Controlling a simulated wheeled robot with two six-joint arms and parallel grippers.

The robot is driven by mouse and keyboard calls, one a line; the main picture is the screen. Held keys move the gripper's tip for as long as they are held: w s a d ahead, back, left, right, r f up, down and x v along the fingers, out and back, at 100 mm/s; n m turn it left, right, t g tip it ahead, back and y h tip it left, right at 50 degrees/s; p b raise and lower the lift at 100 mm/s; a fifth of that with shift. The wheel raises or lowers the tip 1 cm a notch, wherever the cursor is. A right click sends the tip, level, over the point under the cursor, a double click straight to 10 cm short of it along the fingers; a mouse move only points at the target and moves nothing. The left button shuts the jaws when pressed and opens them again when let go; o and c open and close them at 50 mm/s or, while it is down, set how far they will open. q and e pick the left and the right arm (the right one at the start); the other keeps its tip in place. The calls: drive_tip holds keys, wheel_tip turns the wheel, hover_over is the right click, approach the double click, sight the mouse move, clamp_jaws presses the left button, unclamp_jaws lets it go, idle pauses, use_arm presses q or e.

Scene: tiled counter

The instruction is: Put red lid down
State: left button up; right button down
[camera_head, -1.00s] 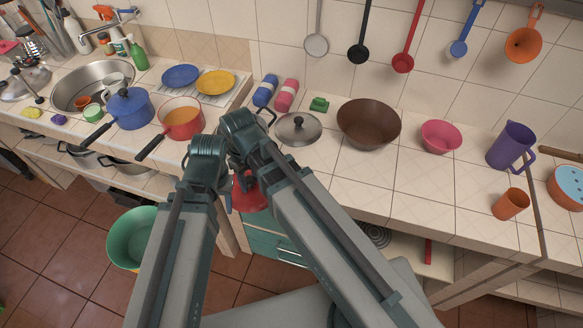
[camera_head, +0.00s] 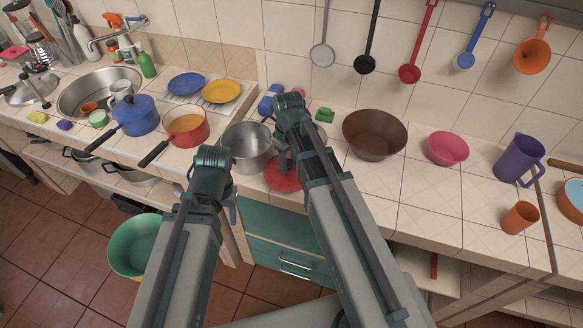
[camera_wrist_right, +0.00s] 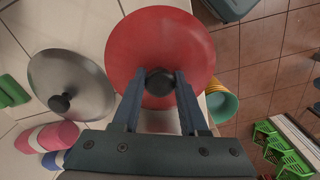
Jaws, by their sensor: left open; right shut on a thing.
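The red lid (camera_head: 283,175) is at the counter's front edge, right of the steel pot. It also shows in the right wrist view (camera_wrist_right: 160,35), top side facing the camera. My right gripper (camera_head: 286,165) is shut on the lid's black knob (camera_wrist_right: 159,80). I cannot tell whether the lid touches the counter. My left gripper (camera_head: 231,196) is open and empty, in front of the counter below the steel pot (camera_head: 247,146). The pot is uncovered and looks empty.
A steel lid (camera_wrist_right: 72,85) lies on the counter beside the red lid, mostly hidden by my right arm in the head view. A brown bowl (camera_head: 374,134) stands to the right, a red pot (camera_head: 186,126) to the left. Counter tiles before the brown bowl are clear.

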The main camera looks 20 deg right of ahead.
sight(292, 168)
drive_tip(key=shift+w+d, duration=0.1)
drive_tip(key=shift+d, duration=0.05)
drive_tip(key=f+b, duration=0.4)
drive_tip(key=shift+w+d, duration=0.25)
drive_tip(key=shift+d, duration=0.15)
drive_tip(key=shift+r, duration=0.2)
drive_tip(key=shift+f, duration=0.15)
drive_tip(key=shift+c, duration=2.2)
unclamp_jaws()
